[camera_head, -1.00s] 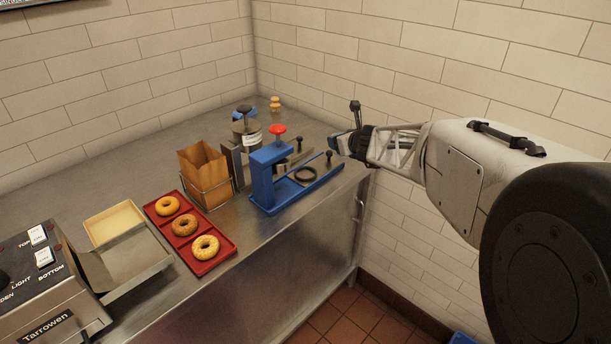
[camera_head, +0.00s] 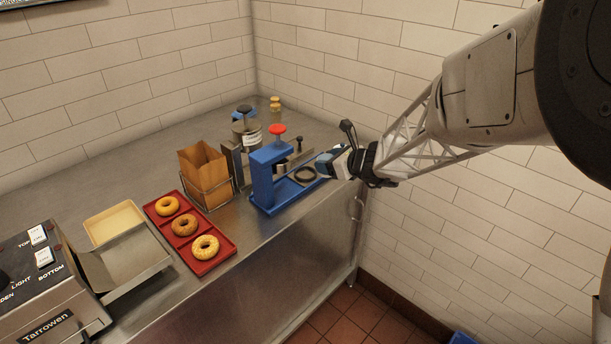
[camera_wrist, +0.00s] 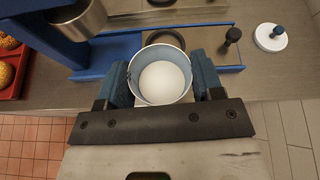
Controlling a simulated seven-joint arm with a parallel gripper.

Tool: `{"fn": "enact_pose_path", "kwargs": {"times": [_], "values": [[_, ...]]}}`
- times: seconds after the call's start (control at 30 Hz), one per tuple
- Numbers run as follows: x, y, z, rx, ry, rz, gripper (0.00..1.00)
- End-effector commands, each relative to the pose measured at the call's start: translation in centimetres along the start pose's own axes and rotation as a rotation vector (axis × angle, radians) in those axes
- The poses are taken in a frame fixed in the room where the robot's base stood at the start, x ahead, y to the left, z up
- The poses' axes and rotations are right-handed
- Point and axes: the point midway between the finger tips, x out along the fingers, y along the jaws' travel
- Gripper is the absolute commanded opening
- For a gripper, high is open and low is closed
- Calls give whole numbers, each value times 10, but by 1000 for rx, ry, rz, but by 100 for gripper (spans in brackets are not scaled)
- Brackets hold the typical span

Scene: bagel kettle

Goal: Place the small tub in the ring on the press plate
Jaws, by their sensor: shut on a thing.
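The small tub (camera_wrist: 161,82), with a pale blue-grey rim and white inside, is between the two blue fingers of my gripper (camera_wrist: 163,84) in the wrist view. My gripper is shut on it. The black ring (camera_wrist: 166,39) lies on the base of the blue press (camera_wrist: 112,46), just beyond the tub; the tub covers its near edge in this picture. In the head view my gripper (camera_head: 326,165) is at the right end of the press (camera_head: 268,182), beside the ring (camera_head: 305,174). I cannot make out the tub clearly there.
The press's upright and metal head (camera_wrist: 80,18) stand left of the tub. A black knob (camera_wrist: 233,35) and a white disc with a blue knob (camera_wrist: 270,37) are to the right. A red tray (camera_head: 218,243) of bagels and a paper bag (camera_head: 203,170) stand left of the press.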

Motion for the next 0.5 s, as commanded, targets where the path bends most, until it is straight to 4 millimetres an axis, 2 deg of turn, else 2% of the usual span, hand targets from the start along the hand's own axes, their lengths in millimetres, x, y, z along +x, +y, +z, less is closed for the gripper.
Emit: {"fn": "enact_pose_path", "kwargs": {"times": [0.5], "values": [[-24, 57, -9, -59, -14, 151, 33]]}}
